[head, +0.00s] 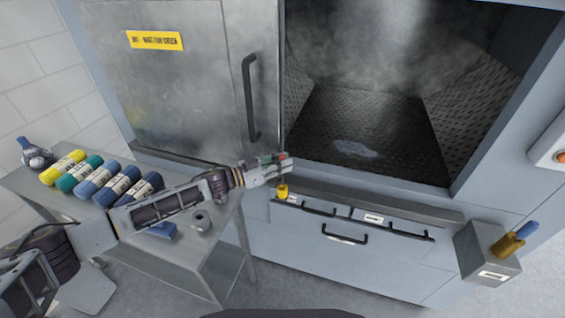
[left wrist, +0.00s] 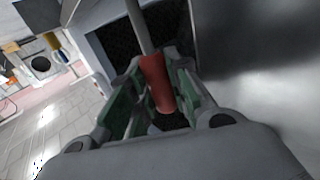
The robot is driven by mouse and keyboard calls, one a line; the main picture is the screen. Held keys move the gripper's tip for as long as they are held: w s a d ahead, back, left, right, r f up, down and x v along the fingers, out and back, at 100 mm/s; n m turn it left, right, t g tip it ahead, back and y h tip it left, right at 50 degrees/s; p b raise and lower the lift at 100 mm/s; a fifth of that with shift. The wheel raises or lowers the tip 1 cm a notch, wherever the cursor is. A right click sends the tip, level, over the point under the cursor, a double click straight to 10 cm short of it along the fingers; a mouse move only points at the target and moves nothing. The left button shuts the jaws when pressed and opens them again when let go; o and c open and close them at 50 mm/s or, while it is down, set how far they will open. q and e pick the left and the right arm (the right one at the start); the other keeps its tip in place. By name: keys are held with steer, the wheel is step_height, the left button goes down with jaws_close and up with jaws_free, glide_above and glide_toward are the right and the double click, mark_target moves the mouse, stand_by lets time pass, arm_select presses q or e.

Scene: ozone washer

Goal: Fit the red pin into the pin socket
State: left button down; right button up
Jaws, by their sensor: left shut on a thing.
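The red pin (left wrist: 157,85) sits between the green-lined fingers of my left gripper (left wrist: 150,100) in the left wrist view. A grey rod extends from its red part away from the gripper. In the head view my left gripper (head: 272,166) is shut on the pin, in front of the washer opening's lower left corner. Only a bit of red (head: 283,155) shows there. I cannot clearly make out the pin socket. My right gripper is not in view.
A grey box (head: 478,262) with a yellow and blue handle (head: 513,241) stands at the right. A yellow piece (head: 282,191) is by the ledge below my gripper. A side table (head: 205,262) at the left holds several coloured rolls. A closed metal door (head: 180,85) stands behind.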

arm_select(q)
steer(key=shift+p, duration=0.7)
stand_by(1.5)
steer(key=shift+f+b, duration=1.15)
steer(key=shift+f, duration=1.1)
stand_by(1.1)
steer(key=c, duration=1.3)
jaws_free()
steer(key=shift+o, duration=0.2)
steer(key=shift+a, duration=0.2)
steer(key=v, duration=1.1)
steer(key=shift+s+a, duration=0.2)
steer(key=shift+s, duration=0.1)
